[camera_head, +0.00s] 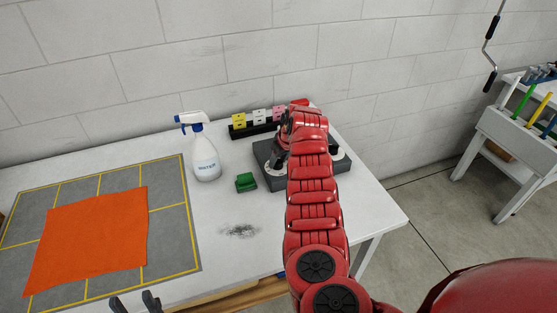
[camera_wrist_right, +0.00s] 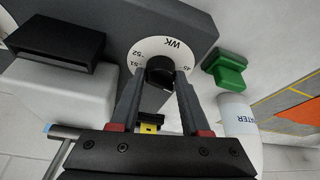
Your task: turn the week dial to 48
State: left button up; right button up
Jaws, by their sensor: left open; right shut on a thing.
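The week dial (camera_wrist_right: 177,45) is a white disc marked "WK" on a dark grey block (camera_wrist_right: 95,15). Numbers 52, 51 and 45 can be read on its rim; others are hidden by my fingers. My right gripper (camera_wrist_right: 160,76) is shut on the black knob (camera_wrist_right: 158,68) at the dial's middle, one finger on each side. The knob's pointer mark cannot be made out. In the head view, the dark block (camera_head: 270,181) stands on the table, with my red right arm covering much of it. My left gripper (camera_head: 135,303) is open and empty at the bottom edge.
A green block (camera_head: 246,182) and a white spray bottle (camera_head: 205,155) stand left of the dark block. An orange cloth (camera_head: 90,240) lies on a grey mat (camera_head: 175,225).

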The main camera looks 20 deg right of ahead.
jog(key=shift+m, duration=0.3)
grip_shut()
jog(key=shift+a+f+m+h+b, duration=0.1)
jog(key=shift+m+h+b, duration=0.3)
jog(key=shift+m+b, duration=0.4)
jog(key=m+h+b, duration=0.1)
jog(key=m, duration=0.2)
jog(key=shift+a, duration=0.1)
jog(key=m+h+b, duration=0.1)
jog(key=m+b, duration=0.2)
jog(key=shift+w, duration=0.1)
jog(key=shift+a+m+g+h+b, duration=0.1)
jog(key=shift+m+g+h+b, duration=0.45)
jog(key=shift+m+b, duration=0.85)
jog(key=shift+m+h, duration=0.25)
jog(key=shift+m, duration=0.25)
jog(key=o, duration=1.2)
grip_release()
jog(key=shift+r, duration=0.2)
